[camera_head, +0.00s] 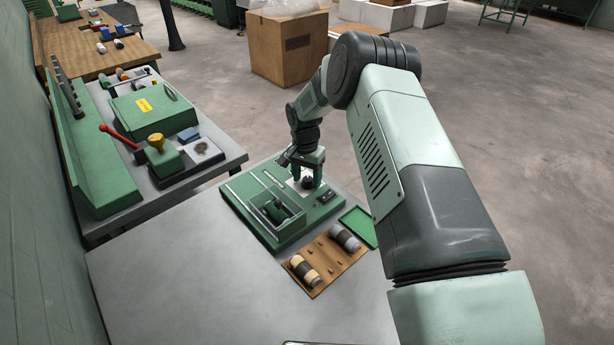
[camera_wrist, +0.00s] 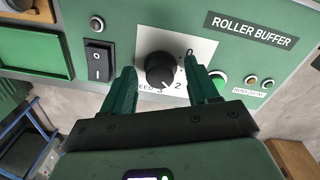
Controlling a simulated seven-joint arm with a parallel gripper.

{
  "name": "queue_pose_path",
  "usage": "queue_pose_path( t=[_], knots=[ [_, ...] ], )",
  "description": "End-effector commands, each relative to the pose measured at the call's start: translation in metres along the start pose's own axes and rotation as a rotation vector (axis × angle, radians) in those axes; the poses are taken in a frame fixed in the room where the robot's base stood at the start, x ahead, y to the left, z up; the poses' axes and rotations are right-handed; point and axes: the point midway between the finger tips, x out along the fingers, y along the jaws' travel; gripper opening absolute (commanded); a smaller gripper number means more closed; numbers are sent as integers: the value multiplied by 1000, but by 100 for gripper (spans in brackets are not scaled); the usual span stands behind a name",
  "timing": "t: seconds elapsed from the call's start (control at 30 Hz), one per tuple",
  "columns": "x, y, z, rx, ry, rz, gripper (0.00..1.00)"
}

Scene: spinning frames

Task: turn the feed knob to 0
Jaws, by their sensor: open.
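The feed knob (camera_wrist: 160,70) is a round black knob on a white dial plate (camera_wrist: 200,46) on the green machine panel. A 0 is printed at the plate's upper right and a 2 at its lower right. The word FEED is partly hidden below the knob. A pale mark shows near the knob's lower right edge, but its exact setting is hard to read. My gripper (camera_wrist: 164,72) is open, one green finger on each side of the knob. Contact cannot be told. In the head view my gripper (camera_head: 306,178) is over the same dial plate.
A black rocker switch (camera_wrist: 97,62) is left of the dial, and a green button (camera_wrist: 218,80) is right of it. The ROLLER BUFFER label (camera_wrist: 250,30) is at the upper right. In the head view a wooden tray (camera_head: 324,275) with rollers lies before the machine. The grey table is clear at left.

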Motion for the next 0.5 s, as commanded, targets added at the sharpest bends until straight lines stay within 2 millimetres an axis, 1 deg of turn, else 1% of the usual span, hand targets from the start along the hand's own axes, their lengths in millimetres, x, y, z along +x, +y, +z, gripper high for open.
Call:
queue_pose_path(
  t=[0.1, 0.13, 0.4, 0.5],
  knots=[
    [0, 0, 0, 0, 0, 0, 59],
    [0, 0, 0, 0, 0, 0, 58],
    [0, 0, 0, 0, 0, 0, 16],
    [0, 0, 0, 0, 0, 0, 3]
  ],
)
